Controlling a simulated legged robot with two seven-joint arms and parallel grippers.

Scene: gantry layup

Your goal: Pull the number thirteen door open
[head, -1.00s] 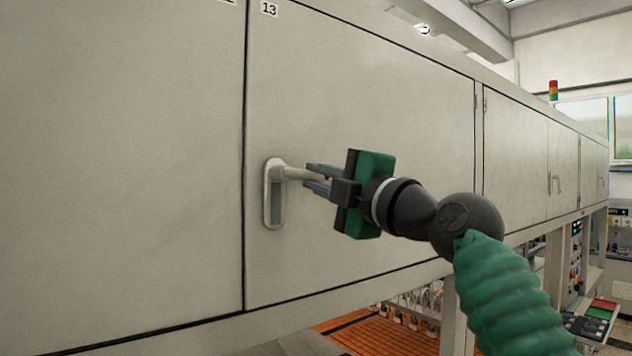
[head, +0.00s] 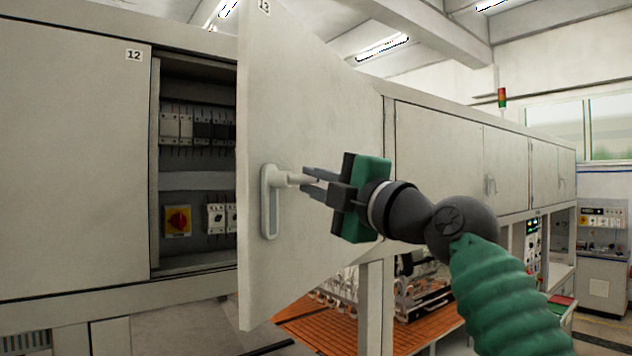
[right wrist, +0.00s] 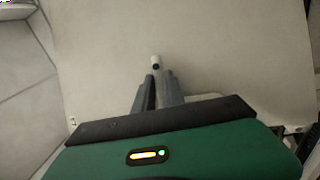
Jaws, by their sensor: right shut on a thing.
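The number thirteen door (head: 310,110) stands swung open in the head view, hinged at its right side, with its free left edge out from the cabinet. Its pale handle (head: 270,200) has a lever turned out to the right. My right gripper (head: 306,183) is shut on the end of that lever. In the right wrist view the fingers (right wrist: 157,90) reach toward the door face (right wrist: 220,50), and the lever's end (right wrist: 155,62) shows just beyond them. My left gripper is not in view.
The open cabinet interior (head: 195,180) shows rows of breakers and a red-and-yellow rotary switch (head: 178,220). Door twelve (head: 70,160) is closed at the left. More closed doors (head: 440,150) run off to the right. An orange slatted surface (head: 310,325) lies below.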

